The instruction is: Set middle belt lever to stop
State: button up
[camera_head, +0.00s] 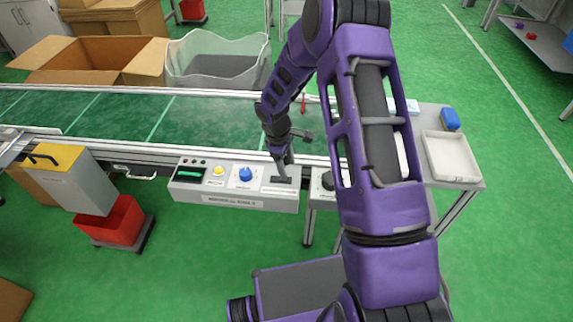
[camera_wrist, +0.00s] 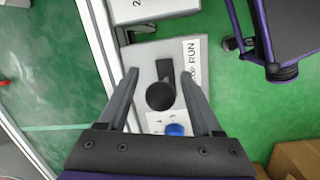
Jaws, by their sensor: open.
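The belt lever has a round black knob (camera_wrist: 160,96) and a dark slot in a light grey control box (camera_wrist: 141,50). My gripper (camera_head: 285,160) is above that end and partly hides the lever. In the wrist view my gripper (camera_wrist: 160,73) is open, with one finger on either side of the lever knob. I cannot tell whether the fingers touch it.
The box also carries a blue knob (camera_head: 245,174), a yellow button (camera_head: 219,170) and a green display (camera_head: 188,172). Another box with a black knob (camera_head: 328,180) is at its right, partly behind my arm. The conveyor belt (camera_head: 130,118) runs behind. A white tray (camera_head: 452,157) is at right.

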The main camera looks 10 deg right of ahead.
notch_tip(320, 180, up, 17)
jog(key=a+p, duration=0.3)
jog(key=shift+s+r, duration=0.1)
